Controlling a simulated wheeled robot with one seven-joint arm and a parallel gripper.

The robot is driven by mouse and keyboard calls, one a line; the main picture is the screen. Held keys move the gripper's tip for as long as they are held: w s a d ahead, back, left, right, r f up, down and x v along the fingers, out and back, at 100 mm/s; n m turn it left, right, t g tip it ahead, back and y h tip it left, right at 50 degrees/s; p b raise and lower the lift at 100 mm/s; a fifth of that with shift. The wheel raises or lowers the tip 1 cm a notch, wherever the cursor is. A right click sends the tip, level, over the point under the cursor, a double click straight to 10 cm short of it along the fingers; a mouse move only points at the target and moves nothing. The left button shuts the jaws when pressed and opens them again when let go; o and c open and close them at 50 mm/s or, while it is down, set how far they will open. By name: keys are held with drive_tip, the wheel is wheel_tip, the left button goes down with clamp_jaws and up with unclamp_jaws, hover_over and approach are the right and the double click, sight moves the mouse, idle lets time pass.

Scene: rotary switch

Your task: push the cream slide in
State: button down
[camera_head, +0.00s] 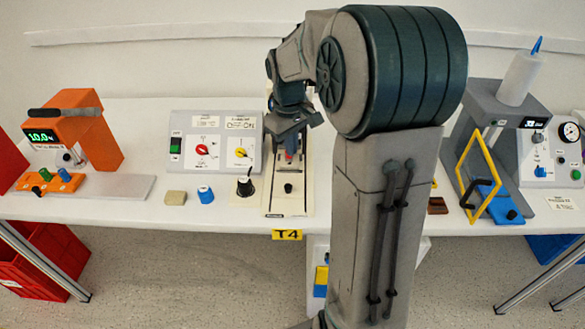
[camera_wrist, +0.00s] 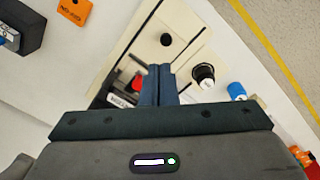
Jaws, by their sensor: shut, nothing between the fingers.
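The cream slide (camera_head: 290,203) lies in a fixture on the table, with a small black knob on it and dark rails at its sides. It also shows in the wrist view (camera_wrist: 178,25), where the knob is above my fingertips. My gripper (camera_head: 290,152) is over the far part of the fixture, behind the knob. In the wrist view my gripper (camera_wrist: 159,70) has its fingers together and empty, beside a red part (camera_wrist: 137,83). I cannot tell whether the fingertips touch the slide.
A switch panel (camera_head: 225,120) with red and yellow rotary knobs stands left of the fixture. A black dial (camera_head: 245,187), a blue knob (camera_head: 206,195) and a beige block (camera_head: 175,198) are to the left. A yellow-framed machine (camera_head: 478,178) stands right. My arm hides the middle right.

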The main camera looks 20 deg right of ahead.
drive_tip(key=s+d+n+t+h+p, duration=0.25)
drive_tip(key=d+n+t+h, duration=0.35)
drive_tip(key=d, duration=0.6)
drive_tip(key=s+a+f+n+y, duration=0.5)
drive_tip(key=s+a+f+y, duration=0.1)
drive_tip(key=s+a+y, duration=0.35)
drive_tip(key=p, duration=0.4)
approach(287, 196)
drive_tip(key=shift+s+a+f+y, duration=0.15)
drive_tip(key=shift+s+a+f, duration=0.1)
drive_tip(key=shift+s+f, duration=0.35)
drive_tip(key=shift+s+a+f+y, duration=0.1)
drive_tip(key=shift+s+a+f, duration=0.1)
drive_tip(key=shift+s+f, duration=0.35)
drive_tip(key=b+x, duration=0.2)
drive_tip(key=x, duration=0.1)
drive_tip(key=shift+s+a+f, duration=0.1)
drive_tip(key=shift+s+f, duration=0.05)
drive_tip(key=shift+f, duration=0.1)
drive_tip(key=w, duration=0.1)
drive_tip(key=p, duration=0.1)
drive_tip(key=w+r, duration=0.1)
drive_tip(key=shift+w+d+p, duration=0.3)
drive_tip(key=shift+w+p, duration=0.05)
drive_tip(key=shift+w+d+f, duration=0.1)
drive_tip(key=shift+w, duration=0.5)
